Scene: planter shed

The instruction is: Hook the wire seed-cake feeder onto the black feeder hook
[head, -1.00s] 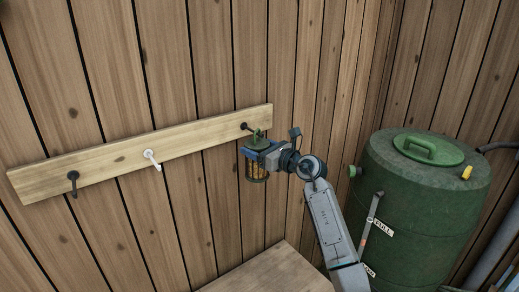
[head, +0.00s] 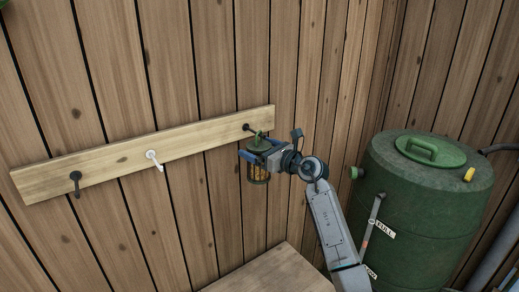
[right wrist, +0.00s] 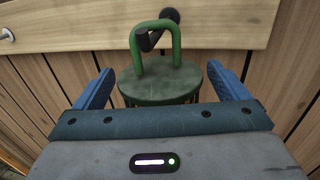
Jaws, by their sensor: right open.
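The wire seed-cake feeder (head: 258,173) has a green lid, a green loop handle and yellowish contents. It is upright against the board at the black feeder hook (head: 247,127) on the board's right end. In the right wrist view, the hook (right wrist: 149,40) passes through the feeder's green loop (right wrist: 176,42), and the lid (right wrist: 190,82) is below. My right gripper (head: 254,153) is open, with its blue fingers on either side of the feeder. In the right wrist view, gaps show between the lid and both fingers. My left gripper is not in view.
The pale board (head: 110,158) also carries a white hook (head: 153,160) in the middle and another black hook (head: 76,183) at left. A wooden surface (head: 270,272) is below. A green barrel (head: 420,210) stands at right, close to my right arm.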

